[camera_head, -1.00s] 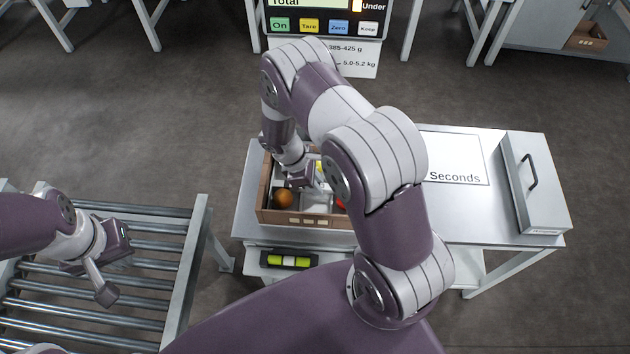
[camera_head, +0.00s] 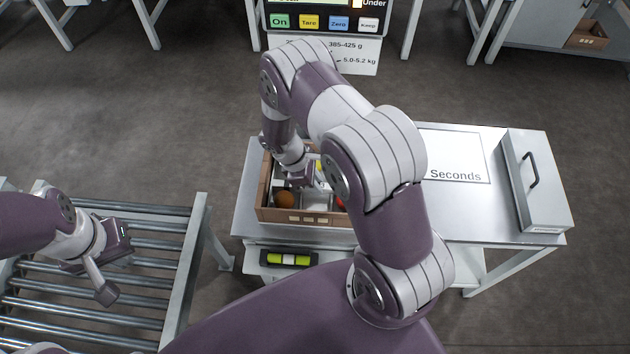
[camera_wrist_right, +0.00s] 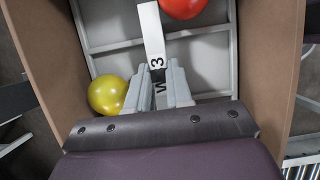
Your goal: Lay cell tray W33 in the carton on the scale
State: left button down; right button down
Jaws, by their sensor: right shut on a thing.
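Cell tray W33 (camera_wrist_right: 205,62) is a grey divided tray inside the brown carton (camera_head: 307,217), which stands on the scale bench. A white strap (camera_wrist_right: 151,30) with a partly hidden W and 3 runs over it. My right gripper (camera_wrist_right: 165,85) is shut on this strap, inside the carton walls; it also shows in the head view (camera_head: 309,182). A yellow tomato (camera_wrist_right: 107,95), a red tomato (camera_wrist_right: 183,5) and an orange-brown tomato (camera_head: 284,199) show around the tray. Whether the tray rests on the carton floor is unclear. My left gripper (camera_head: 112,272) is over the roller conveyor, apart from the carton.
The scale display (camera_head: 325,22) stands behind the carton. A marked white panel (camera_head: 455,158) and a grey box with a handle (camera_head: 537,185) are on the bench at right. The roller conveyor (camera_head: 150,262) is at left. My right arm covers part of the carton.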

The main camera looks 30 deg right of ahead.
jog(key=shift+f, duration=0.2)
jog(key=c, duration=0.9)
grip_release()
jog(key=shift+c, duration=0.2)
jog(key=c, duration=0.3)
notch_tip(320, 180, up, 9)
jog(key=p, duration=0.7)
jog(key=shift+f, duration=0.3)
